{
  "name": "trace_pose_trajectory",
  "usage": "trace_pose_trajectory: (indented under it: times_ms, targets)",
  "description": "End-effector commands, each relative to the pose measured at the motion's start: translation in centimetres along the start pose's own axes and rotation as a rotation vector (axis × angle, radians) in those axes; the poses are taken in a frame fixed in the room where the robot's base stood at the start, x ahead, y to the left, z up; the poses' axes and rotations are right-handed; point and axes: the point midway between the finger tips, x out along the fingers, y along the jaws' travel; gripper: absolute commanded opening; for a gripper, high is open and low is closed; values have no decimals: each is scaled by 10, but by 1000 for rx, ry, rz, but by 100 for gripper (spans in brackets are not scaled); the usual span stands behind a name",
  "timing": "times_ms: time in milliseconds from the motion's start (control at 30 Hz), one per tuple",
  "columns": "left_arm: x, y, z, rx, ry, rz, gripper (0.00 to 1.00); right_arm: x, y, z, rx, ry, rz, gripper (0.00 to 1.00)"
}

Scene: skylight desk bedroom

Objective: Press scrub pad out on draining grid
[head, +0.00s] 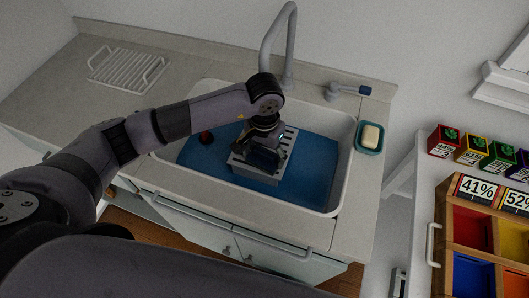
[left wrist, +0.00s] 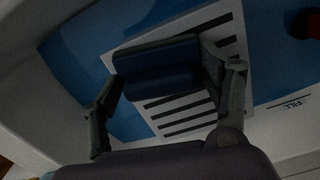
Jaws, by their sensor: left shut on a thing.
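The scrub pad (left wrist: 158,80) is a dark blue block in the left wrist view, held between the two fingers of my left gripper (left wrist: 165,88). In the head view my left gripper (head: 264,152) points down over the pale slotted draining grid (head: 254,173), which stands in the blue-filled sink. The grid's dark slots also show behind the pad in the left wrist view (left wrist: 228,45). The pad overlaps the grid; whether it touches is hard to tell. In the head view the gripper largely hides the pad. My right gripper is not in view.
The white sink rim (head: 345,150) surrounds the grid. A tap (head: 289,50) rises behind. A dark red ball (head: 206,137) lies left of the grid. A soap dish (head: 369,139) sits on the right rim. A wire rack (head: 128,68) lies on the left counter. Sorting boxes stand at right.

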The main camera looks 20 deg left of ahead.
Motion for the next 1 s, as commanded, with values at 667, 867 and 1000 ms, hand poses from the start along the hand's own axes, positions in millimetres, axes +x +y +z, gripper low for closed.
trace_pose_trajectory:
  times_ms: [667,867,1000]
  targets:
    - [6,0,0,-1,0,-1,44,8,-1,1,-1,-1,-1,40]
    - [7,0,1,-1,-2,-1,44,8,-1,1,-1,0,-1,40]
    - [8,0,1,-1,-3,-1,44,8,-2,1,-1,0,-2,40]
